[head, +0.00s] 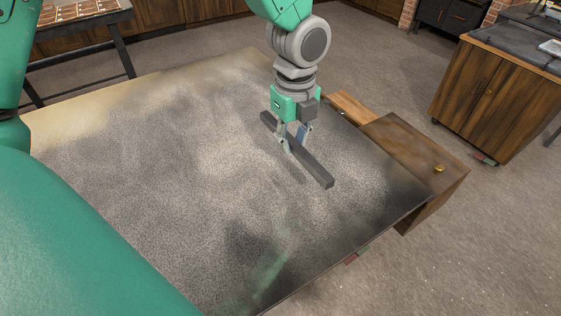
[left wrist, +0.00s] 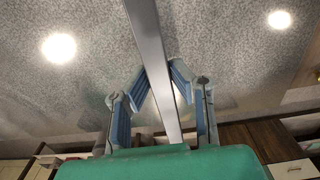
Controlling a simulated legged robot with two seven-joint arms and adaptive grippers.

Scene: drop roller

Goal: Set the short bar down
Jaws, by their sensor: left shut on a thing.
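The short bar (head: 315,169) is a dark grey, straight, square-edged piece over the right part of the speckled table (head: 150,170). My left gripper (head: 291,141) points down and is shut on the bar, between its two ends. The bar lies roughly level, slanting from upper left to lower right. I cannot tell whether it touches the tabletop or hangs just above it. In the left wrist view the bar (left wrist: 151,45) runs between the two blue-padded fingers of the left gripper (left wrist: 160,82). My right gripper is not in view.
A brown wooden cabinet (head: 415,155) with a small brass knob (head: 438,168) stands against the table's right edge. Another wooden cabinet (head: 490,95) stands farther right on the grey floor. The tabletop around the bar is clear.

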